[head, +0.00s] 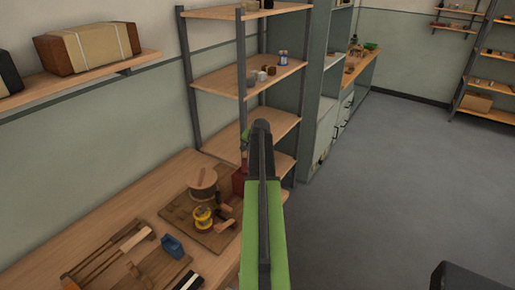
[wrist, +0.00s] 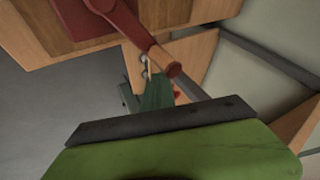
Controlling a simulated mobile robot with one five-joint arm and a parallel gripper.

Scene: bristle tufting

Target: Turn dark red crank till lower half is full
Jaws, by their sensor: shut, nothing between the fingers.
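A dark red crank (wrist: 148,40) shows at the top of the wrist view. Its arm runs from a red base on a wooden block down to a round knob. In the head view, a dark red part (head: 239,181) on the bench is partly hidden behind my green arm. My gripper (wrist: 152,88) is shut and empty, with its dark green fingers just below the crank's knob; whether they touch it I cannot tell. In the head view my arm hides most of the gripper. A filling lower half cannot be made out in either view.
A wooden spool (head: 202,180) and a yellow spool (head: 203,217) stand on a board on the bench, left of my arm. A blue block (head: 172,246) and wooden strips lie nearer. A shelf rack (head: 248,87) stands behind.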

